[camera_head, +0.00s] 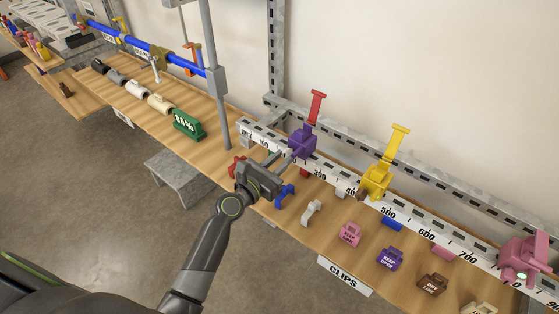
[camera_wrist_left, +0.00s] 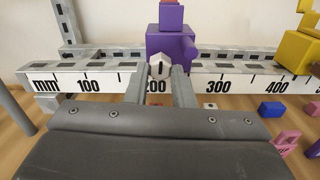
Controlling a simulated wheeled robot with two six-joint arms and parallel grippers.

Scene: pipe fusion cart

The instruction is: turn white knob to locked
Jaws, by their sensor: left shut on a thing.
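A purple clamp (camera_head: 302,142) with a red upright lever (camera_head: 317,106) sits on the ruler rail near the 200 mark. In the left wrist view the purple clamp (camera_wrist_left: 171,44) carries a small white knob (camera_wrist_left: 159,65) with a dark vertical mark on its front. My left gripper (camera_head: 288,156) reaches the clamp's front face. In the left wrist view its two fingers (camera_wrist_left: 160,74) are on either side of the white knob, shut on it. In the head view the knob is hidden or too small to tell. My right gripper is not in view.
A yellow clamp (camera_head: 376,180) and a pink clamp (camera_head: 523,258) sit further right along the rail (camera_head: 440,224). Blue (camera_head: 285,195) and white (camera_head: 312,212) clips and several labelled blocks lie on the wooden shelf. A grey post (camera_head: 217,110) stands left of the gripper.

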